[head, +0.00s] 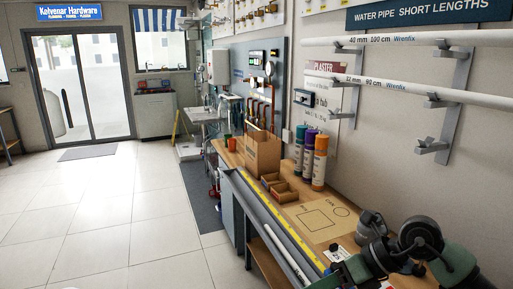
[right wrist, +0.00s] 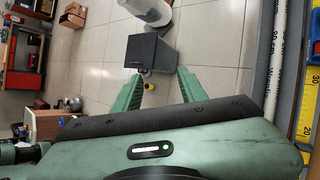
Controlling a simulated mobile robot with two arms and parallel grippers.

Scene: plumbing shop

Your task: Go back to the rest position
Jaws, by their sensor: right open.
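My right gripper shows in the right wrist view (right wrist: 160,80) with its two green fingers spread apart and nothing held between them. In that view it hangs over the tiled floor, beside the bench edge with the yellow ruler (right wrist: 308,110). In the head view my right arm comes in at the lower right, over the near end of the wooden workbench (head: 345,213). Its fingertips cannot be made out there. My left gripper is in neither view.
On the bench stand a cardboard box (head: 262,152), small open bins (head: 284,193) and several tall capped canisters (head: 319,163). A marked brown sheet (head: 323,217) lies bare in front. White pipes on wall brackets (head: 440,93) run above. The tiled floor (head: 100,220) at left is clear.

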